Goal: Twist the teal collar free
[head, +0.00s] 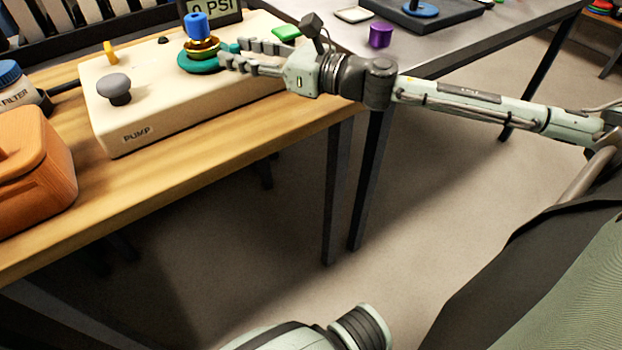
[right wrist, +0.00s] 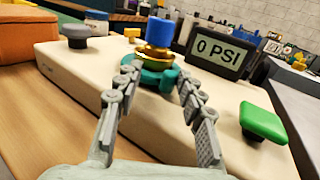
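The teal collar (head: 201,62) is a flat ring low on the fitting on top of the cream pump box (head: 130,120). It also shows in the right wrist view (right wrist: 157,78). A brass part (head: 203,46) and a blue cap (head: 196,25) stand upright above it. My right gripper (head: 230,54) reaches in from the right at collar height. Its fingers are apart, one on each side of the collar's near edge in the right wrist view (right wrist: 157,77). I cannot tell whether the tips touch it. My left gripper is not in view.
A gauge reading 0 PSI (right wrist: 217,50) stands behind the fitting. A green button (right wrist: 264,122), a grey knob (head: 114,88) and a yellow peg (head: 110,50) are on the box. An orange case (head: 35,165) is at the left; a purple cylinder (head: 380,35) is on the grey table.

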